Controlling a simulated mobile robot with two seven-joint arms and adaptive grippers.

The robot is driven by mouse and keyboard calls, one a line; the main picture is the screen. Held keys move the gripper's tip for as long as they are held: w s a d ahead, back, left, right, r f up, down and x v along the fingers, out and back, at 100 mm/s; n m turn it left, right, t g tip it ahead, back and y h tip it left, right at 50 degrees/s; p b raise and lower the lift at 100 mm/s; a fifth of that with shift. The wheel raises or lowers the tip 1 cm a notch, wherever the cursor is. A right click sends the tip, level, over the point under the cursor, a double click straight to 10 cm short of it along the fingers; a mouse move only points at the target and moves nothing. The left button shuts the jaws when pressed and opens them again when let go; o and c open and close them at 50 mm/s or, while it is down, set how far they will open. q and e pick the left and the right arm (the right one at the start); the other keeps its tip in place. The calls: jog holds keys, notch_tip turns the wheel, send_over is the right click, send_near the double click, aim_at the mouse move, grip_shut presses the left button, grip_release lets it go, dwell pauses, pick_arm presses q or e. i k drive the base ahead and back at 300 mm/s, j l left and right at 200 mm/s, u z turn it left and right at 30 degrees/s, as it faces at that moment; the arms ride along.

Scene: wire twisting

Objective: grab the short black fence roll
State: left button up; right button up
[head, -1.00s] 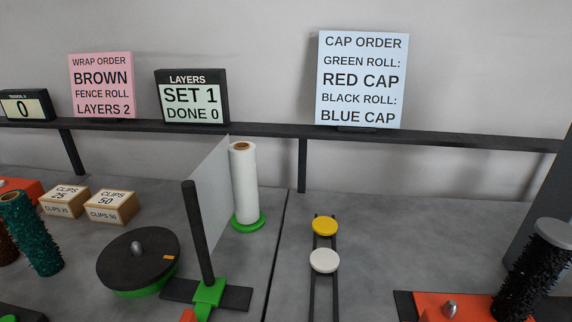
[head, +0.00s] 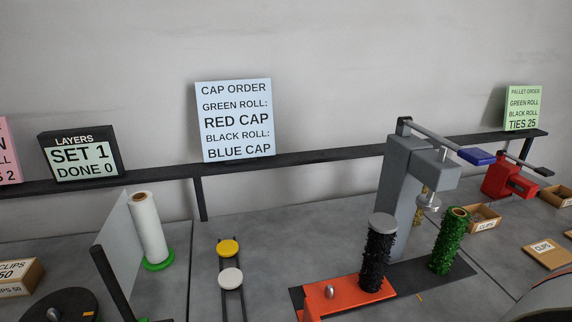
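A black fence roll (head: 377,262) with a bristly surface stands upright on an orange base (head: 340,296) in the head view, right of centre. A grey disc (head: 382,222) covers its top. A green fence roll (head: 448,243) of bristly texture stands to its right and looks a little shorter. Neither of my grippers is in view, so I cannot see whether they are open or shut.
A grey press with a lever (head: 400,180) stands just behind the black roll. Yellow (head: 228,248) and white (head: 230,278) caps lie on a rail to the left. A white roll (head: 148,228) stands further left. Bare table lies between the rail and the orange base.

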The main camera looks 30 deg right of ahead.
aim_at(378, 247)
jog(key=k+l+z, duration=0.15)
jog(key=l+z, duration=0.3)
jog(key=k+l+z, duration=0.1)
jog(key=l+z, duration=0.35)
jog(key=k+l, duration=0.1)
jog(key=l, duration=0.1)
